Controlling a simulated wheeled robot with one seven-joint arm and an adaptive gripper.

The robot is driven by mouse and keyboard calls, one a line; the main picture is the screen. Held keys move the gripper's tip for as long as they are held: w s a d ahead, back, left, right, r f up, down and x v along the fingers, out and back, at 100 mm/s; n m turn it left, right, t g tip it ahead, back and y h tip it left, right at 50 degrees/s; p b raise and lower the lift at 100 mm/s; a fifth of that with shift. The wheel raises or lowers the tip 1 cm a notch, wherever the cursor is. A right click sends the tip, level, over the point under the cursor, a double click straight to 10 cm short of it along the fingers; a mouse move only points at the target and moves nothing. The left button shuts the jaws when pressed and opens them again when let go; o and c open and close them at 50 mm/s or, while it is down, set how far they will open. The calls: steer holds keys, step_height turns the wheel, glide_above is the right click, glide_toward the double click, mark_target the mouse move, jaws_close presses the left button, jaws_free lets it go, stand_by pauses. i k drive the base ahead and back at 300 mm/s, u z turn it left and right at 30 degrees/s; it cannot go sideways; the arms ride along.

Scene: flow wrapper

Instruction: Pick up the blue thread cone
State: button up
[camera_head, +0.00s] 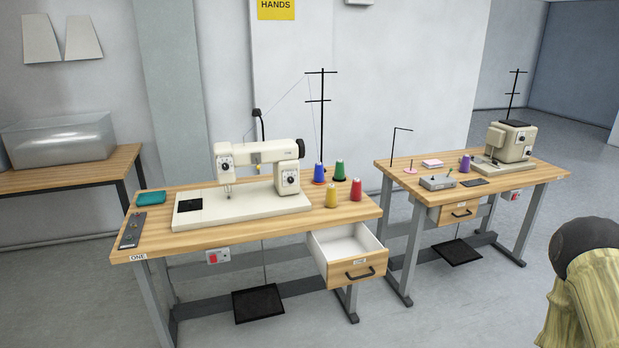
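The blue thread cone (319,173) stands upright on the left sewing table (225,241), to the right of the white sewing machine (262,180). A green cone (339,172) stands just to its right. A yellow cone (331,196) and a red cone (356,190) stand in front of these two. My gripper is not in view.
An open, empty-looking drawer (347,242) juts out below the cones at the table's right front. A tall black thread stand (322,125) rises behind them. A second table (541,174) to the right holds another machine (510,141) and a purple cone (465,163).

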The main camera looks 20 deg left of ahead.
mark_target(319, 175)
steer(key=u, duration=0.7)
steer(key=i, duration=0.65)
steer(key=u, duration=0.85)
steer(key=i, duration=0.85)
steer(key=z, duration=0.05)
